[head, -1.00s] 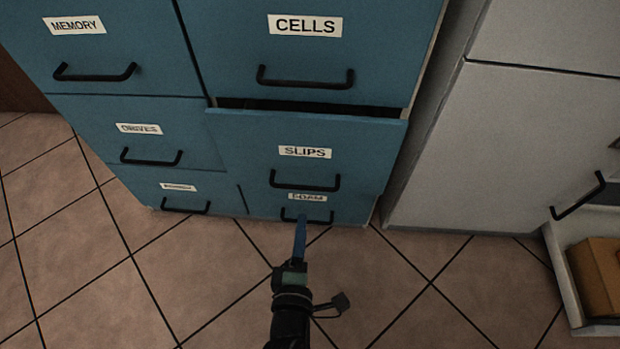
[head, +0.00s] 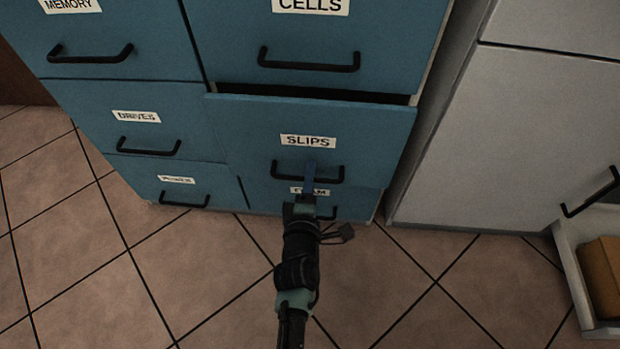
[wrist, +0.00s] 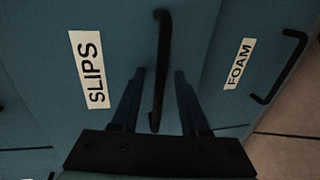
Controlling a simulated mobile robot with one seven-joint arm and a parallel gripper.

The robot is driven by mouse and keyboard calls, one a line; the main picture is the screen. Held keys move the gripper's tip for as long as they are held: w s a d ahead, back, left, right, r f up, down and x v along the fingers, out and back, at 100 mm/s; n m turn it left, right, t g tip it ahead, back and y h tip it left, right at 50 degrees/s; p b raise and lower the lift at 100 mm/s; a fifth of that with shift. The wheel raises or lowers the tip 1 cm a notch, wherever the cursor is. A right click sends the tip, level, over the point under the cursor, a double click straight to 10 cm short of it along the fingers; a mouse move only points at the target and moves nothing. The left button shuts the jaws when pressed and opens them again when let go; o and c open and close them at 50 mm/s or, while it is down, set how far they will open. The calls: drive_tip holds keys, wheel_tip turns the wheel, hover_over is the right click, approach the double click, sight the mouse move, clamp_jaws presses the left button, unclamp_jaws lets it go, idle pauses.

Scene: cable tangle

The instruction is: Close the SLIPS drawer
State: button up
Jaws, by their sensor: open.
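The SLIPS drawer (head: 240,130) is blue with a white label and a black bar handle (head: 334,174). It stands out from the cabinet front, with a dark gap along its top edge. My gripper (head: 309,168) is in front of this handle, over its middle in the head view. In the wrist view the open blue fingers (wrist: 158,88) lie on either side of the SLIPS handle (wrist: 161,60). I cannot tell whether they touch the handle or the drawer front.
The FOAM drawer (wrist: 220,70) is below, partly hidden by my arm. The CELLS drawer (head: 390,50) above and the DRIVES drawer (head: 90,125) to the left look shut. A grey cabinet (head: 500,140) stands right, with a low open drawer holding a brown box (head: 604,275). Tiled floor (head: 120,270) is clear.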

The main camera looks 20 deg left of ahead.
clamp_jaws()
idle(1.4)
